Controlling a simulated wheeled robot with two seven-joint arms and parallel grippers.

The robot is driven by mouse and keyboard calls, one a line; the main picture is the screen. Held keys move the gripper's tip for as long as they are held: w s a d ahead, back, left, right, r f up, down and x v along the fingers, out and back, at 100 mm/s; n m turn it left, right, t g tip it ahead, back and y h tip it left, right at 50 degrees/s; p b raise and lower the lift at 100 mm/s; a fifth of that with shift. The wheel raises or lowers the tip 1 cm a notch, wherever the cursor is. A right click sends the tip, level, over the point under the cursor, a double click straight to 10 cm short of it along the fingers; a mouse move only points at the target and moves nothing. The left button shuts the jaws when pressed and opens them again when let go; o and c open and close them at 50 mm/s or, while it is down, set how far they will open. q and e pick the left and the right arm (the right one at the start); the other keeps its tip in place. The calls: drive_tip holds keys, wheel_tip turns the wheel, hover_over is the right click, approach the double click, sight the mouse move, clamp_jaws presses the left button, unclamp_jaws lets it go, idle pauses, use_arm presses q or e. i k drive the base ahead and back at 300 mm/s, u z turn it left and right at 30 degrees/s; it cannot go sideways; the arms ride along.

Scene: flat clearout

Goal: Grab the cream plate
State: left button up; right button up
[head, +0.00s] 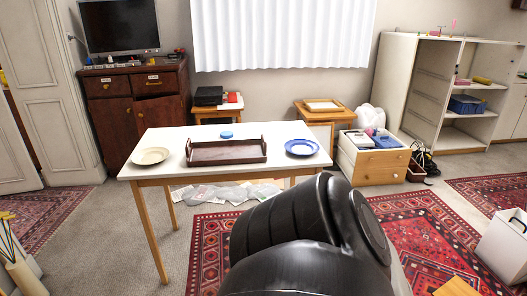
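The cream plate (150,156) lies flat near the left end of the white table (170,141), close to its left edge. Nothing covers it. A large black part of my own arm fills the bottom middle of the head view, in front of the table. Neither of my grippers shows in the head view, and nothing touches the plate.
A brown wooden tray (226,160) stands right of the plate, with a small blue round item (226,134) behind it. A blue plate (301,147) lies at the table's right end. A brown cabinet (166,110) stands behind left. Carpet is open left of the table.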

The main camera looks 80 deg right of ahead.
sight(153, 156)
drive_tip(key=z, duration=2.3)
